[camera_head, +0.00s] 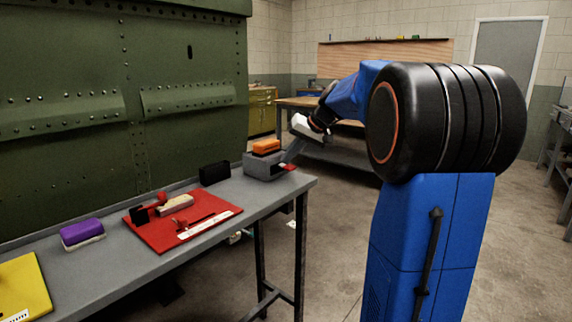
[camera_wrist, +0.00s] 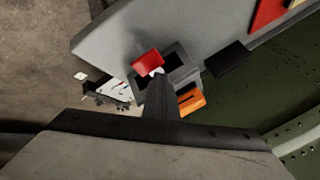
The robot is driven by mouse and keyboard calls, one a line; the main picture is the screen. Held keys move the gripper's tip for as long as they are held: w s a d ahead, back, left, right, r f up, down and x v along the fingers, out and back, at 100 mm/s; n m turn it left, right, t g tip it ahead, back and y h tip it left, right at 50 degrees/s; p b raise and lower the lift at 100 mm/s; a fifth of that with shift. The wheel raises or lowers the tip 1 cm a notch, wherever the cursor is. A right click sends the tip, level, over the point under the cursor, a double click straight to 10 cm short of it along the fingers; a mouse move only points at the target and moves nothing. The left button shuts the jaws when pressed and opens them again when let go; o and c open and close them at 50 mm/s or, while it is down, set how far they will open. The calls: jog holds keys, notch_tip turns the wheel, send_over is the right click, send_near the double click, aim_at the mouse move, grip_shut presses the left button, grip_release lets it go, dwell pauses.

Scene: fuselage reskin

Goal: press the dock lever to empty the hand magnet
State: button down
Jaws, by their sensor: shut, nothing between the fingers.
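The dock (camera_head: 258,168) is a grey box at the far right end of the grey bench. An orange block (camera_head: 266,146), which looks like the hand magnet, sits in its top; its orange side also shows in the wrist view (camera_wrist: 191,99). The red lever (camera_head: 289,168) sticks out at the dock's right side; its red pad shows in the wrist view (camera_wrist: 146,61). My gripper (camera_head: 287,161) is shut and empty, pointing down at the lever. In the wrist view its fingertips (camera_wrist: 157,76) overlap the pad's near edge; I cannot tell whether they touch. Any bin contents are hidden.
A black block (camera_head: 214,173), a red mat (camera_head: 219,216) with tools and a purple block (camera_head: 82,233) lie left along the bench. The green riveted fuselage panel (camera_head: 100,90) rises behind. Open floor lies right of the bench end.

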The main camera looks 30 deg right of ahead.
jog(key=shift+f, duration=0.45)
dwell(0.4)
jog(key=shift+r, duration=0.15)
jog(key=shift+w+r, duration=0.1)
jog(key=shift+r, duration=1.15)
jog(key=shift+r, duration=0.15)
jog(key=shift+w+a+r, duration=0.1)
jog(key=shift+w+r, duration=0.05)
jog(key=shift+r, duration=1.05)
jog(key=shift+w+r, duration=0.1)
jog(key=shift+r, duration=1.05)
